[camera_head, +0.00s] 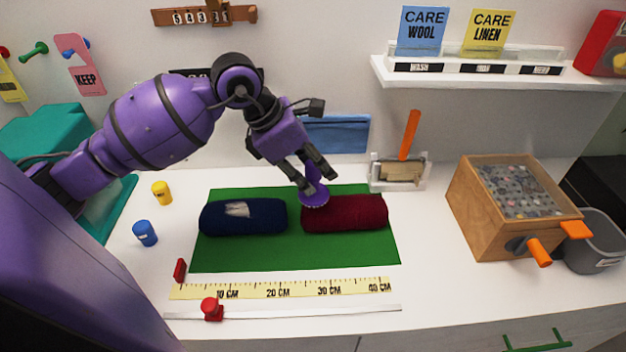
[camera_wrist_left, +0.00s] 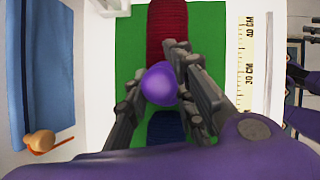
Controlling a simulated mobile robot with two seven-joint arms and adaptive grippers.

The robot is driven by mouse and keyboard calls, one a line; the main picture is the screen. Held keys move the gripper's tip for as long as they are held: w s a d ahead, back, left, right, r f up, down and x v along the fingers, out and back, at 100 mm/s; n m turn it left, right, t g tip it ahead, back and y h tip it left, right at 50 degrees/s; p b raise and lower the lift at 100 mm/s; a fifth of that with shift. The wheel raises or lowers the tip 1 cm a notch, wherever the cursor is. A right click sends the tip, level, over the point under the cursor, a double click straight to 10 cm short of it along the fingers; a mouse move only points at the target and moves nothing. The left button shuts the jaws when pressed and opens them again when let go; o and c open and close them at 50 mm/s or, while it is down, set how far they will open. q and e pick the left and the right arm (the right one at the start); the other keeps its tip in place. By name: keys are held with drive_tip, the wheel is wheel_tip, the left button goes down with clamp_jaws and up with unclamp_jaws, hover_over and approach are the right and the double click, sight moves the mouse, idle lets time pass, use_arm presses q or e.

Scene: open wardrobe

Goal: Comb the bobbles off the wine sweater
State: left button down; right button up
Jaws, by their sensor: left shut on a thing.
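The wine sweater (camera_head: 352,213) lies rolled on the right half of a green mat (camera_head: 300,254). It also shows at the top of the left wrist view (camera_wrist_left: 167,30). No single bobbles can be made out on it. My left gripper (camera_head: 318,176) is shut on a purple tool (camera_head: 314,199) with a round toothed-looking disc at its lower end. The disc is at the sweater's left end; I cannot tell whether it touches. In the left wrist view the tool's rounded top (camera_wrist_left: 159,84) sits between the fingers. My right gripper is not seen.
A navy roll (camera_head: 262,217) with a pale patch lies left of the wine sweater. A ruler (camera_head: 280,290) and a rail with a red slider (camera_head: 212,309) lie in front. A wooden box (camera_head: 480,220) with an orange-handled crank stands right. A shelf (camera_head: 480,80) hangs above.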

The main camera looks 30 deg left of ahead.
use_arm(q)
drive_tip(key=shift+w+r, duration=0.1)
drive_tip(key=shift+r, duration=0.55)
wheel_tip(320, 180, up, 2)
drive_tip(key=shift+a+r+p, duration=0.1)
drive_tip(key=shift+r+p, duration=0.05)
drive_tip(key=shift+p, duration=0.45)
drive_tip(key=shift+r, duration=0.65)
drive_tip(key=shift+r+p, duration=0.1)
drive_tip(key=shift+p, duration=0.2)
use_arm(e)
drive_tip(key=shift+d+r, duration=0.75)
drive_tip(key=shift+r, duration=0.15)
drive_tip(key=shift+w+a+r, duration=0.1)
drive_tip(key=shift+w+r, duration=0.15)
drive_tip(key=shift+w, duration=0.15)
